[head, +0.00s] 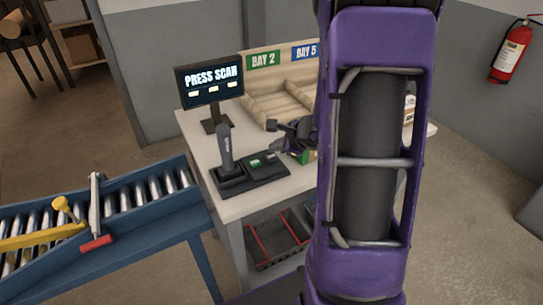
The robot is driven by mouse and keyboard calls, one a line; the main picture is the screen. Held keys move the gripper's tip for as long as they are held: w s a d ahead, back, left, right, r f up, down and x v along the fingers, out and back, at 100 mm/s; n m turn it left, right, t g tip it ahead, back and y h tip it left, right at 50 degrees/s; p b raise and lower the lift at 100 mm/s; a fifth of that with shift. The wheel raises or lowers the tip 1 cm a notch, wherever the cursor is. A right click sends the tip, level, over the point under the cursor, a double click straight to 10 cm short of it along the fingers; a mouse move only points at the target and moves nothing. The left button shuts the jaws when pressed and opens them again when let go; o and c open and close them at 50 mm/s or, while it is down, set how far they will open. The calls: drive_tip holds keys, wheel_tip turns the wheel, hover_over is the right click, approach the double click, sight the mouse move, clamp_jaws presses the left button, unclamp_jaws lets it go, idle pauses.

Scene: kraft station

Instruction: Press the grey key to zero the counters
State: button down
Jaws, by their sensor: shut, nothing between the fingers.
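A black key panel (262,170) lies on the white table, with small green-lit keys (262,160) on its top. I cannot make out a grey key on it at this size. My gripper (279,148) is shut and empty, above and just behind the panel's right side; whether it touches anything cannot be told. My purple arm hides the right part of the table. A dark screen (210,82) behind the panel reads "PRESS SCAN" above several small lit boxes.
A grey handheld device (226,150) stands upright in a black cradle left of the panel. Cardboard bays (275,95) marked BAY 2 and BAY 5 stand behind. A green and orange box (305,157) is by my gripper. A blue roller conveyor (130,225) is at left.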

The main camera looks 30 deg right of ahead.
sight(275, 158)
drive_tip(key=shift+f, duration=0.2)
drive_tip(key=shift+f+b, duration=0.3)
drive_tip(key=shift+b, duration=0.4)
drive_tip(key=shift+f+b, duration=0.5)
drive_tip(key=shift+b, duration=0.15)
idle(0.4)
idle(0.3)
drive_tip(key=shift+r+p, duration=0.65)
drive_tip(key=shift+r, duration=0.3)
drive_tip(key=shift+r, duration=0.1)
wheel_tip(275, 158, up, 5)
drive_tip(key=p, duration=0.3)
drive_tip(key=shift+p, duration=0.4)
